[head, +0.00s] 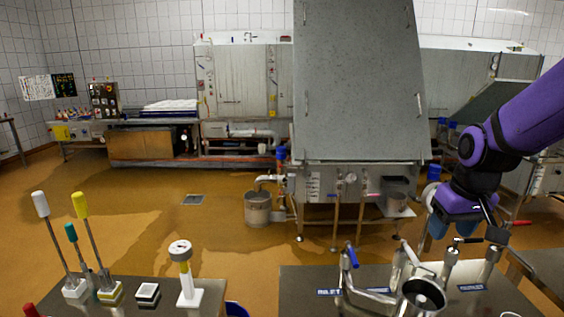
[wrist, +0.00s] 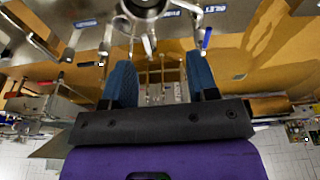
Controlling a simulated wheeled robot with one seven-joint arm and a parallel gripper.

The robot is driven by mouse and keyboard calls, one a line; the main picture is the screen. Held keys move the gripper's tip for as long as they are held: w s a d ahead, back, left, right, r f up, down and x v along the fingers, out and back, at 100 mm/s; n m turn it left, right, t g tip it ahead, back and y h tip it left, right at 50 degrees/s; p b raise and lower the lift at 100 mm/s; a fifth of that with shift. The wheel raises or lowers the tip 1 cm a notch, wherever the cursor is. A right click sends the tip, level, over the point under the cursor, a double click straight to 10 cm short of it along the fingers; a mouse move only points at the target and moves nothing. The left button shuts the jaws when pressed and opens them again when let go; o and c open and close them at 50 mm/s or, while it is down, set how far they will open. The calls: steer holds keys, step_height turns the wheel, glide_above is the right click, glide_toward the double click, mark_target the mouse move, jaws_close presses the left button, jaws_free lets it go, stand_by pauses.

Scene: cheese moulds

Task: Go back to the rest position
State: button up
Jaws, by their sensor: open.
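My gripper (head: 432,232) is at the right of the head view, at the end of my purple arm. Its blue fingers point down above the metal table with the steel fittings. In the wrist view my gripper (wrist: 159,62) shows two blue fingers spread apart, with nothing held between them. The steel fittings (wrist: 143,8) show beyond the fingertips in that view. In the head view, a round steel cup-like fitting (head: 424,296) stands on the table to the lower left of my gripper.
The metal table (head: 300,285) carries upright fittings and a blue-handled lever (head: 351,256). A left table (head: 130,292) holds white-, teal- and yellow-handled tools and a white stand (head: 187,290). A large grey machine (head: 358,80) stands behind. Brown floor (head: 150,215) is open at left.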

steer(key=s+a+r+t, duration=0.1)
steer(key=s+r, duration=0.4)
steer(key=s, duration=0.3)
steer(key=s+a+r+t, duration=0.2)
steer(key=s+r, duration=0.4)
steer(key=s, duration=0.3)
steer(key=shift+r+m, duration=0.25)
steer(key=shift+m, duration=0.15)
